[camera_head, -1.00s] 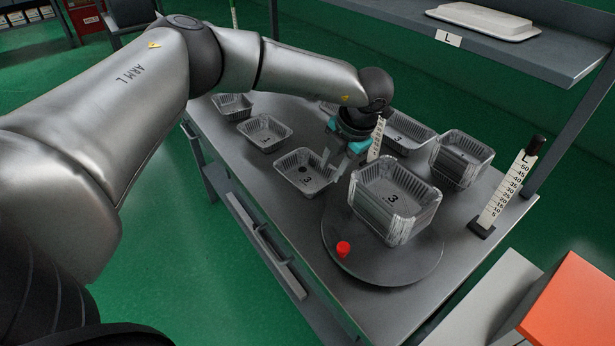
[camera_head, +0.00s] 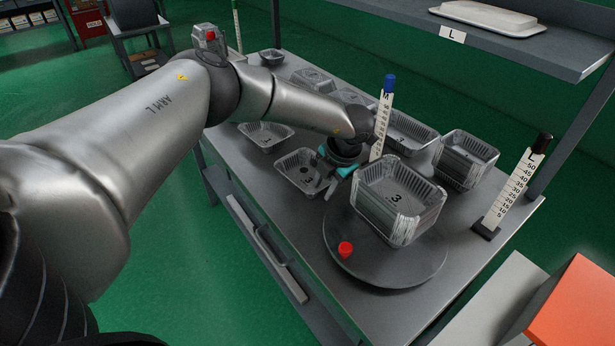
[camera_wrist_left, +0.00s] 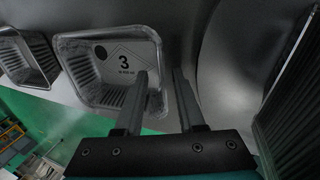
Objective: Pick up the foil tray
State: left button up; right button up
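A shallow foil tray marked 3 (camera_head: 290,170), with a dark round spot on its floor, sits on the grey table left of the turntable. It also shows in the left wrist view (camera_wrist_left: 90,48). My left gripper (camera_head: 321,190) is low at the tray's right side. In the wrist view its two fingers (camera_wrist_left: 160,72) are apart, one over the tray's inside and one outside, with the side wall between them. I cannot tell whether either finger touches the wall. My right gripper is in no view.
A tall stack of foil trays (camera_head: 400,215) and a red cap (camera_head: 345,249) stand on the round turntable (camera_head: 405,272), close right of the gripper. Other trays (camera_head: 265,134) stand around. Upright rulers (camera_head: 382,125) (camera_head: 515,185) and a shelf (camera_head: 470,48) rise at the right.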

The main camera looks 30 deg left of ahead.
pick_arm(q)
grip_shut()
dwell(1.3)
